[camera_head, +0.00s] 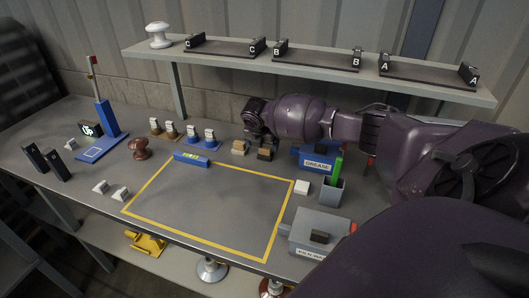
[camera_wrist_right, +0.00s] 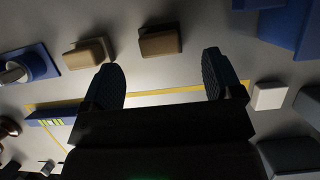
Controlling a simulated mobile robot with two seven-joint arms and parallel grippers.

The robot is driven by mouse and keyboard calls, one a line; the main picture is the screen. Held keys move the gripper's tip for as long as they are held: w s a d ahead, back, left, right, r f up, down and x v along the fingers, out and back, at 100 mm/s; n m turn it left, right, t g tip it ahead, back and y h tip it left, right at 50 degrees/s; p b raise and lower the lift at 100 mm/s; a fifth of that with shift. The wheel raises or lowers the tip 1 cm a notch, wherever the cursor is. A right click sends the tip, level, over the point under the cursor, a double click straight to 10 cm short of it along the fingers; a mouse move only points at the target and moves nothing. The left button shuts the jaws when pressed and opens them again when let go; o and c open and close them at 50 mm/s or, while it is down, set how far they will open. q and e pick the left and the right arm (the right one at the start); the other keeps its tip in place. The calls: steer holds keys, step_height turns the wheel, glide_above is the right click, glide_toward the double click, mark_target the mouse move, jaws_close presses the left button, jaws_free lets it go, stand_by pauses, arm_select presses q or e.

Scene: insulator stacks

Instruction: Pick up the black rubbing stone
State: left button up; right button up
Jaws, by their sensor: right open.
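A small block with a dark front face and a brownish top (camera_head: 264,154) lies behind the yellow-outlined area; it looks like the black rubbing stone. In the right wrist view this block (camera_wrist_right: 160,42) looks brown with a dark side, just beyond the gap between my fingertips. A tan block (camera_head: 240,147) lies to its left, also seen in the wrist view (camera_wrist_right: 88,52). My right gripper (camera_wrist_right: 163,80) is open and empty, apart from both blocks. In the head view its wrist end is above and behind them, its fingers hard to make out. My left gripper is not in view.
A blue grease box (camera_head: 316,160) stands right of the blocks.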

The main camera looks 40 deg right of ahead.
mark_target(265, 148)
steer(key=shift+b+x, duration=0.7)
steer(key=shift+x, duration=2.05)
steer(key=c, duration=1.1)
